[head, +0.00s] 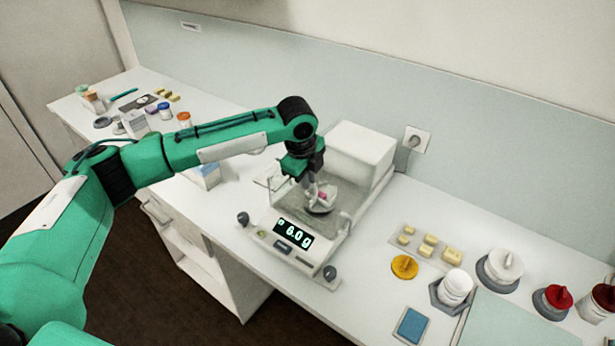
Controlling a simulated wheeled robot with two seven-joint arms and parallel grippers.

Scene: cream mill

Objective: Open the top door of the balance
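The balance (322,230) stands on the white bench, with a glass-walled weighing chamber in front of a tall white rear housing (362,150). Its lit display (294,233) reads 6.0 g. My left gripper (316,196) points down into the chamber from above, right over the round pan (320,211). No top door pane shows clearly across the chamber. A small white item with a pink spot (325,197) is at the fingertips, on or just above the pan. I cannot tell whether the fingers grip it. My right gripper is not in view.
Right of the balance are yellow blocks (429,240), a yellow-orange lid (404,267), a white jar (456,288), a blue pad (411,325) and red-knobbed items (558,298). Small jars (165,110) and boxes stand at the far left. A wall socket (416,140) is behind.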

